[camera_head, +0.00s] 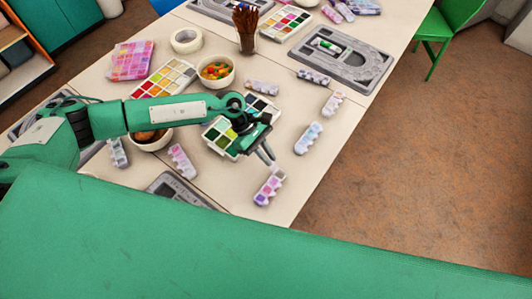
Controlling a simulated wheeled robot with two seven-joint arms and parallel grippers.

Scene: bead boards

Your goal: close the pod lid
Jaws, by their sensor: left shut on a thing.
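A small bead pod (268,190) with a pale body and pink and purple compartments lies near the front right edge of the table. The fingers are shut on the pod there. Whether they hold its lid or its body is too small to tell, and so is the lid's angle. My right gripper is not in view.
Similar pods lie nearby, one on the right (308,138) and one on the left (182,161). A bead tray (216,138) sits under my left wrist. A grey bead board (366,73) lies farther back. The table's right edge is close.

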